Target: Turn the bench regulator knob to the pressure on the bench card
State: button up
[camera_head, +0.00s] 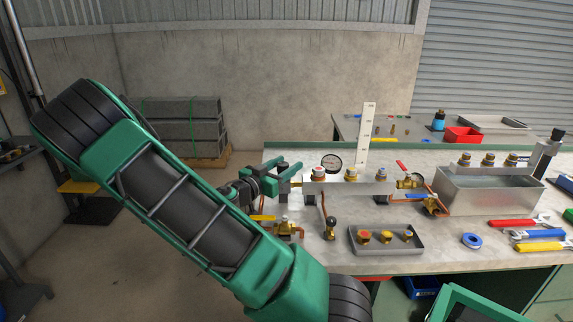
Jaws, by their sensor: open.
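My gripper (291,174) has green fingers and reaches the left end of a pale metal manifold block (345,187) on the bench. Its fingers are apart; I cannot tell whether they touch anything. A round dial gauge (332,162) stands above the block; its reading is too small to make out.
A shallow tray (386,249) with several brass caps lies in front of the block. A metal tank (490,190) stands at right. Brass valves (435,204) and copper pipe flank the block.

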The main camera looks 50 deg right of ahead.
jog(key=shift+d, duration=1.1)
jog(key=c, duration=1.1)
jog(key=shift+o, duration=0.2)
jog(key=shift+m+g, duration=0.4)
jog(key=shift+g, duration=0.3)
jog(key=shift+s+a+m+g+y, duration=0.2)
jog(key=shift+s+m+g+y, duration=0.25)
jog(key=shift+m+g+y, duration=1.05)
jog(key=shift+s+a+m+g+y, duration=0.25)
jog(key=shift+s+m+g+y, duration=0.25)
jog(key=shift+m+g, duration=1.85)
jog(key=shift+s+a+m+g+y, duration=0.3)
jog(key=shift+m+g+y, duration=0.8)
jog(key=shift+g, duration=1.65)
jog(key=shift+s, duration=0.15)
jog(key=shift+d, duration=0.1)
